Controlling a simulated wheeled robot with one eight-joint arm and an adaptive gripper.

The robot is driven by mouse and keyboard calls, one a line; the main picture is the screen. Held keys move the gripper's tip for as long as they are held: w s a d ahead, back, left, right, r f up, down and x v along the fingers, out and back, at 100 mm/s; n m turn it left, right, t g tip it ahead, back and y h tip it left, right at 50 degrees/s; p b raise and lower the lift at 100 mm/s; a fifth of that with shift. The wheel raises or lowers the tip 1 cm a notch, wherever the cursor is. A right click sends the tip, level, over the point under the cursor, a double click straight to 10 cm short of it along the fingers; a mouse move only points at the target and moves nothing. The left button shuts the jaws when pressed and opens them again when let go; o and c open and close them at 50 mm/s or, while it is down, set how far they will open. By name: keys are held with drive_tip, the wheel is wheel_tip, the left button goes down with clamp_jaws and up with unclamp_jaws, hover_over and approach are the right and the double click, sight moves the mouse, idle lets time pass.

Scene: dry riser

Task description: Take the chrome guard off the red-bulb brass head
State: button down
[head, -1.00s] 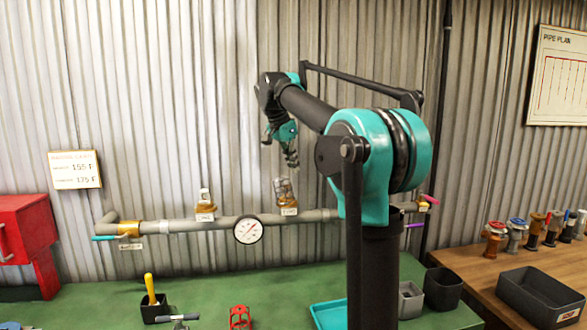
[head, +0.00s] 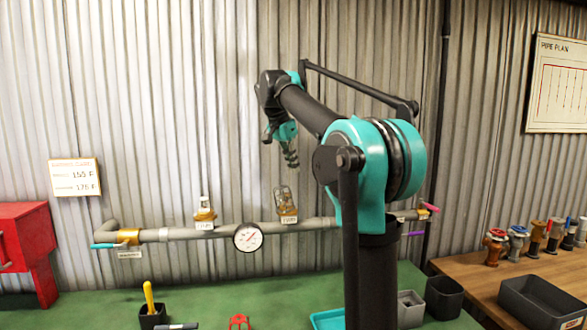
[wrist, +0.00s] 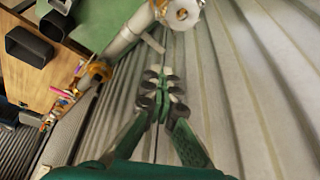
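Two brass heads stand on the grey pipe (head: 180,234) along the wall. The right brass head (head: 287,211) carries a tall, greyish wire-like guard (head: 284,195). The left brass head (head: 205,214) has a pale, shiny top (head: 204,200). The bulb colours are too small to tell. My gripper (head: 291,161) hangs in the air above the right head, apart from it. In the wrist view my gripper (wrist: 164,74) has its fingertips together with nothing seen between them.
A pressure gauge (head: 248,237) sits on the pipe between the heads. Valves with coloured handles are at both pipe ends. The green bench holds a dark cup (head: 153,316) with a yellow-handled tool. Several spare heads and a dark bin (head: 541,300) are on the wooden table at right.

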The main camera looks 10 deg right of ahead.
drive_tip(key=c, duration=2.2)
unclamp_jaws()
drive_tip(key=o, duration=0.4)
